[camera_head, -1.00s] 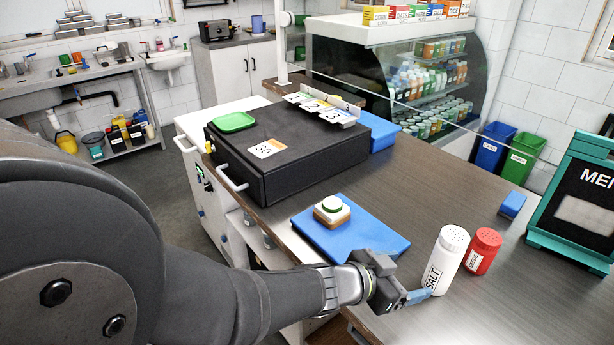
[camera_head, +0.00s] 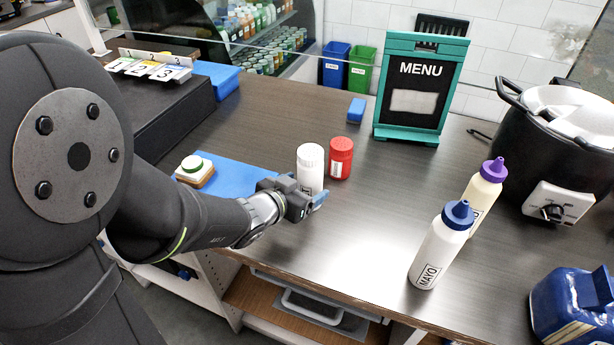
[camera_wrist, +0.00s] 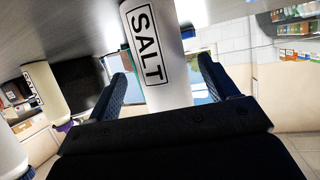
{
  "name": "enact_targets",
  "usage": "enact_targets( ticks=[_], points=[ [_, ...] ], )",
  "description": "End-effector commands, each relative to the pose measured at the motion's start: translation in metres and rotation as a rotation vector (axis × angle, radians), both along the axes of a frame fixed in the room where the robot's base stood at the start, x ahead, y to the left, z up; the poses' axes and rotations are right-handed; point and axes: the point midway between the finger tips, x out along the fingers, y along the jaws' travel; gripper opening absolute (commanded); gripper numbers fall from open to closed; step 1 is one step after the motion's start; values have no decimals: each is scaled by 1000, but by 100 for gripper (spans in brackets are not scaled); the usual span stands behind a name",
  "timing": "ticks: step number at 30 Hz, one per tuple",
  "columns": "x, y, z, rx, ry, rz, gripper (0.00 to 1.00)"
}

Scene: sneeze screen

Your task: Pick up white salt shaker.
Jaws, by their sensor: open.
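The white salt shaker (camera_head: 310,165) stands upright on the dark counter in the head view, left of a red shaker (camera_head: 340,158). In the wrist view the salt shaker (camera_wrist: 156,55), with its black SALT label, rises between my two fingers. My gripper (camera_head: 316,200) is at the near side of the shaker, low over the counter. In the wrist view my gripper (camera_wrist: 165,85) is open, with a finger on either side of the shaker and a gap at each side. The shaker's top is out of the wrist view.
A blue board (camera_head: 238,178) with a small sandwich-like stack (camera_head: 195,172) lies left. A mayo bottle (camera_head: 440,245), a purple-capped bottle (camera_head: 483,193) and a black cooker (camera_head: 560,150) stand right. A menu board (camera_head: 420,95) and blue block (camera_head: 356,110) are behind.

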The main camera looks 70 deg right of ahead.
Motion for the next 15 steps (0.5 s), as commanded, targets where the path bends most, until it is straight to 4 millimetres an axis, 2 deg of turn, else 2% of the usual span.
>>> enact_targets(
  ticks=[6,15],
  points=[
    [-4,-25,-12,2,0,-1,79],
    [-5,-32,-15,1,0,1,79]
  ],
)
